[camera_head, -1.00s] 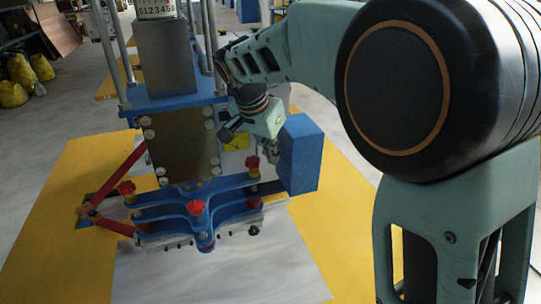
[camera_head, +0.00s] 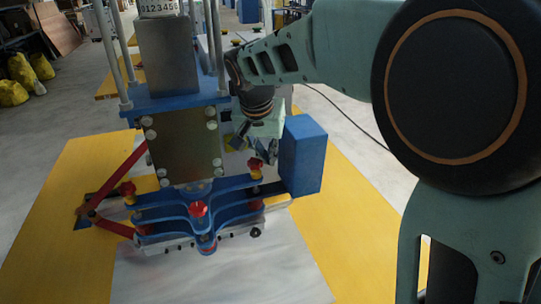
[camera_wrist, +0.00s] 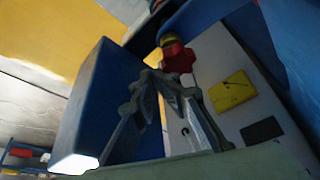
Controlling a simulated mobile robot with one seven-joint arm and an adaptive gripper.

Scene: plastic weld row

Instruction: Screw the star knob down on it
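The blue fixture (camera_head: 150,212) with curved arms sits low in front of the machine. Red star knobs stand on it: a left one (camera_head: 127,188), a front one (camera_head: 199,208) and a right one (camera_head: 255,164). My gripper (camera_head: 264,156) is just above and beside the right knob. In the wrist view, one red knob (camera_wrist: 178,58) with a yellowish top shows just beyond my gripper's fingertips (camera_wrist: 161,80). The fingertips appear close together and overlap the knob's edge in the picture. I cannot tell whether they touch it or how far they are apart.
A blue box (camera_head: 303,155) stands close to the right of my gripper and also fills the left of the wrist view (camera_wrist: 85,105). The metal plate (camera_head: 185,145) and upright posts rise behind the fixture. A yellow surface (camera_head: 345,225) lies on the right.

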